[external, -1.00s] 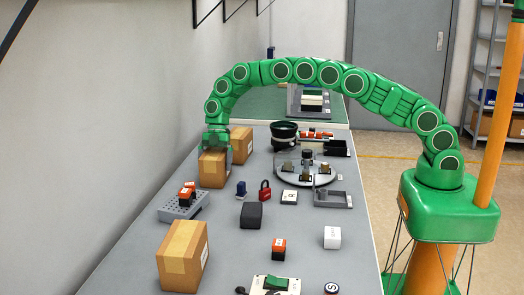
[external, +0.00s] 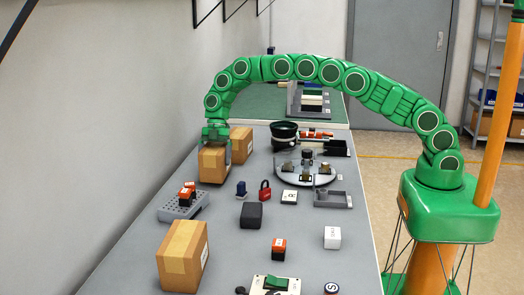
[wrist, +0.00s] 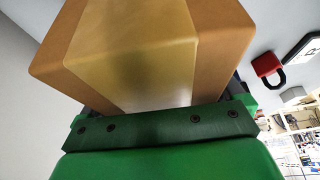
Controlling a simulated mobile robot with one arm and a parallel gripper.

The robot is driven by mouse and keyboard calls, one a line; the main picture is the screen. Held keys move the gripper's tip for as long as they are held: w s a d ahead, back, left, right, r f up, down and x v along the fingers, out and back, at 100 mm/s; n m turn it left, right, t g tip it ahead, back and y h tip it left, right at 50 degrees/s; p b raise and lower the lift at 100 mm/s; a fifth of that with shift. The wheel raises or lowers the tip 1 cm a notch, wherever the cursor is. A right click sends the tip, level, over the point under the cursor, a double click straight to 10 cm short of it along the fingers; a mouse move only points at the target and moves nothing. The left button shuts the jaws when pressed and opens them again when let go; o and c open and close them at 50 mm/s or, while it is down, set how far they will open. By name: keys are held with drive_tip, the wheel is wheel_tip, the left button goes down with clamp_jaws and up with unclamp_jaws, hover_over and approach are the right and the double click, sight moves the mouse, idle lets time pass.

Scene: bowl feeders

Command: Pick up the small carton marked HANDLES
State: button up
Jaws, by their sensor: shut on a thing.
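A brown carton (external: 211,167) with a paler tape band is at the left side of the bench, near the wall. My gripper (external: 214,143) is shut on it from above. The carton seems slightly above the bench. I cannot read any marking on it. Two other brown cartons stand on the bench: one just behind and to the right (external: 241,144), and a bigger one in front (external: 181,258) with an unreadable white label.
A grey perforated block (external: 184,206) with orange-black parts lies in front of the held carton. A red padlock (external: 265,191), a blue item (external: 241,189) and a black block (external: 251,215) are to the right. A round turntable (external: 304,174) and dark bowl (external: 284,133) stand farther back.

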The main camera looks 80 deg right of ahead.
sight(218, 147)
drive_tip(key=shift+r, duration=0.95)
drive_tip(key=shift+s+r, duration=0.6)
drive_tip(key=s+r, duration=0.8)
drive_tip(key=s, duration=0.4)
drive_tip(key=shift+s+a+r, duration=0.2)
drive_tip(key=shift+s+a, duration=0.1)
drive_tip(key=shift+s, duration=0.1)
